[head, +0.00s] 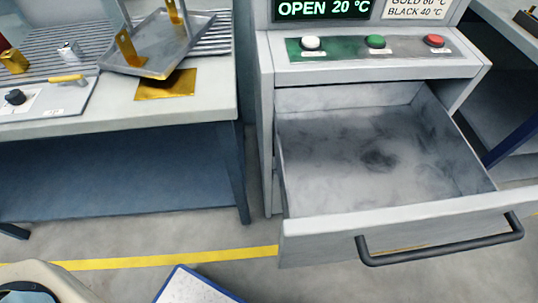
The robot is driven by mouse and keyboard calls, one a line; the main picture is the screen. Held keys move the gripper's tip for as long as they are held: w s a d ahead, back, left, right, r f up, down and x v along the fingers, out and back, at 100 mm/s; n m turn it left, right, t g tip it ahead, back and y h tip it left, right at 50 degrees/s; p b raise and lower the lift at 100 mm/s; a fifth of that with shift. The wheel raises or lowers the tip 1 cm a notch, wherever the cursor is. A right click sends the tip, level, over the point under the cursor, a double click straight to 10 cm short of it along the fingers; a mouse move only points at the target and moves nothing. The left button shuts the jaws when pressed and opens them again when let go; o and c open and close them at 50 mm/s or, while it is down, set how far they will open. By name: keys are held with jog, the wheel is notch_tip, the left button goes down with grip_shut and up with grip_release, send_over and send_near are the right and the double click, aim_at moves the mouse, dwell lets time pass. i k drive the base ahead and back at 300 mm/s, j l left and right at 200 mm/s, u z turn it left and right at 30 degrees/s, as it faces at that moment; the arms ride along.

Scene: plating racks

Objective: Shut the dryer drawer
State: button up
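The dryer (380,70) stands at the right, light grey, with a green display reading "OPEN 20 °C". Its drawer (300,236) is pulled far out towards me. The drawer is empty, with a smudged grey floor. A dark bar handle (440,250) runs along the drawer's front face. My gripper is not in view.
A white, green and red button (435,41) sit on the dryer's panel. A bench (200,104) at the left holds a tilted metal tray (160,57), a gold plate (165,86) and small blocks. A yellow line (170,261) crosses the floor. A blue-edged white board (190,288) lies at the bottom.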

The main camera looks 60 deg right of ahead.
aim_at(375, 174)
jog(key=i+j+z, duration=0.35)
jog(key=j, duration=0.3)
jog(key=z, duration=3)
